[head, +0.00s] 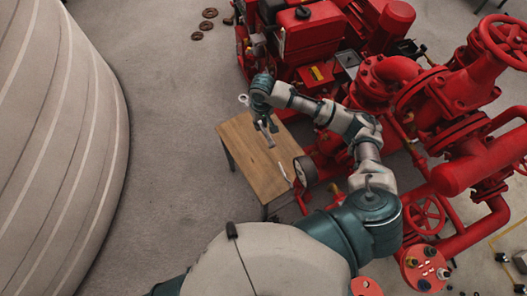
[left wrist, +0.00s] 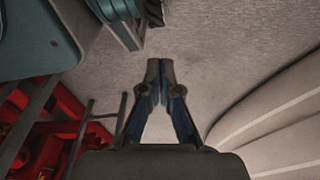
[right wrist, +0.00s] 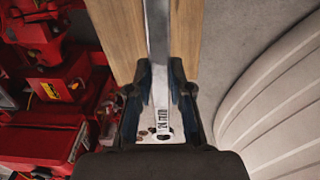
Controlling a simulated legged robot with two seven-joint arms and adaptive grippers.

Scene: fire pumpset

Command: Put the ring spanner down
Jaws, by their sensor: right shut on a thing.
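The ring spanner is a long grey metal bar (right wrist: 158,50) with dark markings near my grip. My right gripper (right wrist: 161,90) is shut on its shank, and the bar runs up out of the right wrist view over the wooden table. In the head view my right gripper (head: 267,128) is over the back of the wooden table (head: 250,165). A pale ring end (head: 243,98) shows left of the wrist. A thin pale strip (head: 284,173) shows over the table's right side; I cannot tell if it belongs to the spanner. My left gripper (left wrist: 160,75) is shut and empty over the floor.
The red pumpset (head: 310,45) stands behind and right of the table, with pipes and handwheels (head: 505,40). A dark-rimmed wheel (head: 305,171) is close to the table's right edge. A large pale ribbed tank (head: 60,110) fills the left. The tabletop's front left is clear.

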